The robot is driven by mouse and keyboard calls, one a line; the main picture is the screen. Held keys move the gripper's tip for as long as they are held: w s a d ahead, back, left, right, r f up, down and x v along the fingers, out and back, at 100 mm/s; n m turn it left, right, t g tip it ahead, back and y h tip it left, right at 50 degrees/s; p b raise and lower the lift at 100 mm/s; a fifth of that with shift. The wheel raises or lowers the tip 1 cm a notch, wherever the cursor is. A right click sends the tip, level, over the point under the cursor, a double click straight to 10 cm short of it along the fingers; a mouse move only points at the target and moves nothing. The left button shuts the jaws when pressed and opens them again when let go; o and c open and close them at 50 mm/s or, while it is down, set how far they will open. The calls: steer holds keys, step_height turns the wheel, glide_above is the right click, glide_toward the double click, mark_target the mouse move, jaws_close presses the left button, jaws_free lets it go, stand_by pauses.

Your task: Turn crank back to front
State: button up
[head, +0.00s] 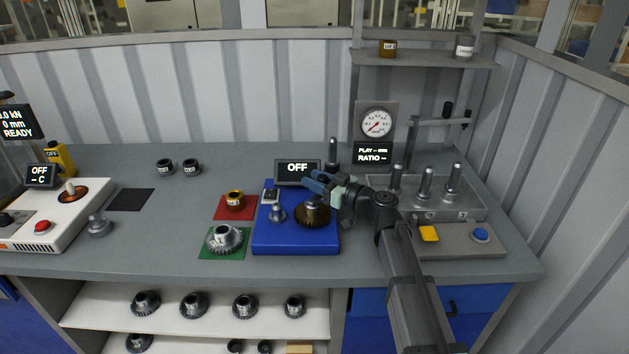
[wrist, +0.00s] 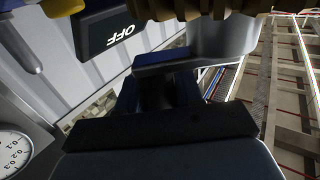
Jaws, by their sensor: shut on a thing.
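My gripper (head: 318,184) is low over the blue unit (head: 267,244), shut on the silver hub (head: 312,201) above a brown toothed gear (head: 312,219). The gear sits on the right part of the blue unit. In the wrist view, the silver hub (wrist: 225,38) is at my fingers (wrist: 165,72), with the brown gear (wrist: 200,8) at the top edge. My fingers hide part of the hub. I cannot make out a separate crank handle at the unit; my gripper may cover it.
An "OFF" display (head: 298,171) stands just behind my gripper. A small silver part (head: 277,213) is on the unit's left. A bevel gear (head: 223,238) lies on a green mat and a brass ring (head: 235,200) on a red mat. A post tray (head: 470,207) stands right.

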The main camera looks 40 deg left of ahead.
steer(key=shift+w+d+m+t, duration=0.1)
steer(key=shift+d+m+t, duration=0.1)
steer(key=shift+m+t, duration=0.45)
steer(key=shift+w+d+m+t, duration=0.1)
steer(key=shift+d+m+t, duration=0.2)
steer(key=shift+t, duration=0.65)
steer(key=shift+a, duration=0.1)
steer(key=o, duration=1)
steer(key=shift+c, duration=0.2)
steer(key=d, duration=1.3)
steer(key=shift+d, duration=0.4)
